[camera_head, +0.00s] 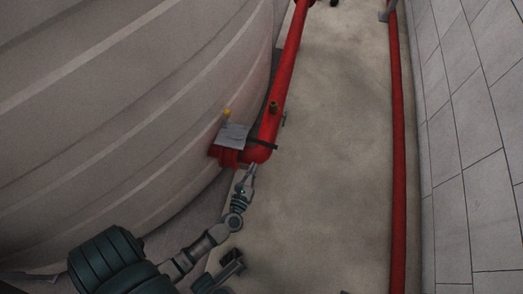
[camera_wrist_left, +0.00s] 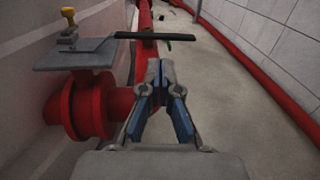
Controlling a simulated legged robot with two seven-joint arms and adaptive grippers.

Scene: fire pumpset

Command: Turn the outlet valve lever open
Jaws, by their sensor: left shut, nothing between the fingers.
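The outlet valve lever (camera_wrist_left: 155,36) is a thin black bar. In the left wrist view it runs sideways from a grey plate, above and beyond my fingertips. In the head view the lever (camera_head: 262,144) crosses the red pipe near its elbow. My left gripper (camera_head: 252,168) is just below the elbow; in the left wrist view the gripper (camera_wrist_left: 160,64) has its fingertips together with nothing between them. It looks apart from the lever.
A grey plate (camera_head: 234,136) with a yellow-topped fitting (camera_head: 227,113) sits over the red flange (camera_wrist_left: 90,105) by the large tank (camera_head: 130,90). The red pipe (camera_head: 290,70) runs away along the tank. Another red pipe (camera_head: 398,150) follows the right wall. Open floor (camera_head: 335,150) lies between.

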